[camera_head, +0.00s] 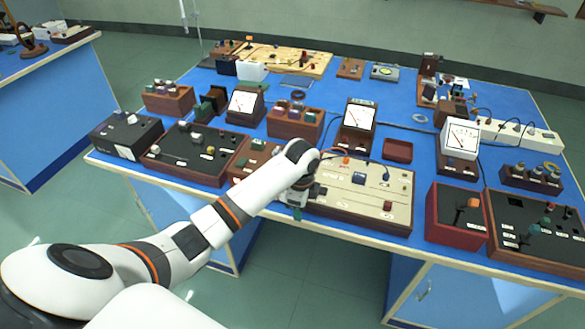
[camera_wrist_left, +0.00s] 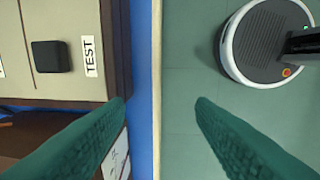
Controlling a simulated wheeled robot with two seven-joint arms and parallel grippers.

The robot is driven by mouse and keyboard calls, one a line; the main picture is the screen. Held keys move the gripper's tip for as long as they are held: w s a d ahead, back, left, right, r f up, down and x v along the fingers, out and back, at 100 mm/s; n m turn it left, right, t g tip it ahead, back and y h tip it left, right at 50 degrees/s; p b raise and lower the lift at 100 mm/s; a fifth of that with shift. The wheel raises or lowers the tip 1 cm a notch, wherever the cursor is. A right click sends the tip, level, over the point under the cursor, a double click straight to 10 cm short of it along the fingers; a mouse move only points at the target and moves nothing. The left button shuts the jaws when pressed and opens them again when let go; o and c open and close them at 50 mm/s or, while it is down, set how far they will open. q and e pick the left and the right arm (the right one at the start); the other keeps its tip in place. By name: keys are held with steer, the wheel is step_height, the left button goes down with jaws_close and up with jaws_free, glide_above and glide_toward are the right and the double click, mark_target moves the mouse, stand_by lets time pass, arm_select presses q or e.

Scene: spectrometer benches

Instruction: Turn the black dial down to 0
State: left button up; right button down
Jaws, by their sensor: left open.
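My left gripper (camera_head: 297,212) reaches over the front edge of the bench, beside the left end of a cream panel (camera_head: 345,200). In the left wrist view its green fingers (camera_wrist_left: 160,105) are apart with nothing between them, over the bench edge and the floor. A square black knob or button (camera_wrist_left: 50,56) sits on the cream panel near a label reading TEST (camera_wrist_left: 90,57), left of the fingers. I cannot make out a black dial with a scale or its setting; my arm hides part of the panel. My right gripper is not in view.
A black-topped box (camera_head: 185,160) with knobs stands left of my arm. A red box (camera_head: 453,222) and another knobbed panel (camera_head: 535,230) stand to the right. Meters (camera_head: 358,120) and wooden boxes crowd behind. Open floor lies in front of the bench.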

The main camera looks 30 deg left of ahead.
arm_select(q)
steer(key=w+a+r, duration=0.2)
steer(key=r, duration=0.1)
steer(key=w+a+r+m, duration=0.1)
steer(key=w+a+r, duration=0.1)
steer(key=w+a+r+m, duration=0.1)
steer(key=w+a+r, duration=0.1)
steer(key=r, duration=0.1)
steer(key=shift+a+r+g, duration=0.2)
steer(key=shift+r+g, duration=0.1)
steer(key=w+a+r+m, duration=0.2)
steer(key=a+r, duration=0.2)
steer(key=r, duration=0.3)
steer(key=f+p, duration=0.1)
steer(key=f, duration=0.4)
steer(key=f+p, duration=0.1)
steer(key=f, duration=0.5)
steer(key=shift+s+d, duration=0.1)
steer(key=shift+d, duration=0.1)
steer(key=shift+f, duration=0.55)
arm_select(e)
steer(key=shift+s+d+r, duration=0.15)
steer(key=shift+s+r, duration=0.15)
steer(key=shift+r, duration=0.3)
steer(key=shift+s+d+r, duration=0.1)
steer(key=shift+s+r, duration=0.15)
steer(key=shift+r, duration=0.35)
